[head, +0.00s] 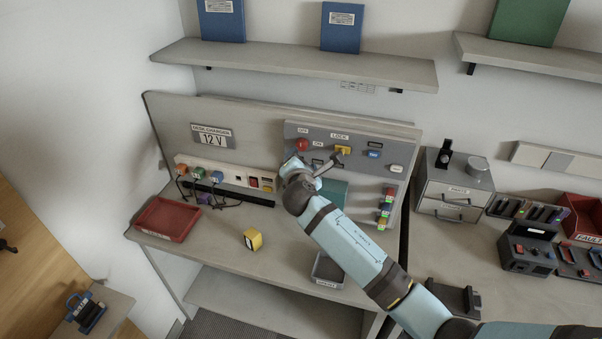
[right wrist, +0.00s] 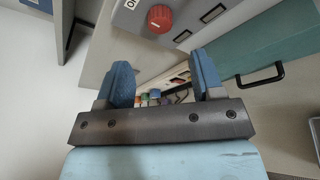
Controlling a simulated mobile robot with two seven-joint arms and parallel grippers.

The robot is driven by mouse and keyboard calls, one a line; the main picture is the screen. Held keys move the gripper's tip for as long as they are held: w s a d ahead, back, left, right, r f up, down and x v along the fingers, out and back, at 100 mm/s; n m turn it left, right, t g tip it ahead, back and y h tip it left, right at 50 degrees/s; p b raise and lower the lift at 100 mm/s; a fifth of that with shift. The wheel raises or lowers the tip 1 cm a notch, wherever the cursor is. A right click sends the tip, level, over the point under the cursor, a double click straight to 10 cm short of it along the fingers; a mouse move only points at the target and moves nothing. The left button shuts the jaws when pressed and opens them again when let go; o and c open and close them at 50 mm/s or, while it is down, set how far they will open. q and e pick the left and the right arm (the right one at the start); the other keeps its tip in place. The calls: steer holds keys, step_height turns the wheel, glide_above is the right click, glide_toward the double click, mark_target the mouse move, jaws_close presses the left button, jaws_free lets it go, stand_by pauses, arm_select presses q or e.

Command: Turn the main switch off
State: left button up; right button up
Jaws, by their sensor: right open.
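A red round knob (head: 301,145) sits on the grey control panel (head: 357,134) between small OFF and ON labels. In the right wrist view the red knob (right wrist: 160,19) is at the top, beyond the fingers. My right gripper (head: 292,164) is just below the knob in the head view, its fingers mostly hidden by my wrist. In the right wrist view my right gripper (right wrist: 163,72) has its two blue fingers wide apart with nothing between them. The knob appears apart from the fingers. My left gripper is not in view.
A yellow LOCK piece (head: 343,150) is right of the knob. A power strip with plugs (head: 226,174) runs along the bench back. A red tray (head: 167,219), a yellow block (head: 253,239) and a grey bin (head: 327,270) stand on the bench. Shelves (head: 290,64) hang above.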

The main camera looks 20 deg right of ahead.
steer(key=v, duration=0.5)
steer(key=shift+b, duration=0.3)
steer(key=s+f+m+g+y, duration=0.3)
steer(key=s+f+m+y, duration=0.35)
steer(key=s+f, duration=1.05)
steer(key=s+f+m, duration=0.3)
steer(key=s+m, duration=0.4)
steer(key=s, duration=0.1)
steer(key=s+d+f+m+y, duration=0.1)
steer(key=s+f+m, duration=0.3)
steer(key=s+m, duration=0.3)
steer(key=shift+s+f+g, duration=0.3)
steer(key=shift+s+g, duration=0.1)
steer(key=shift+s, duration=0.6)
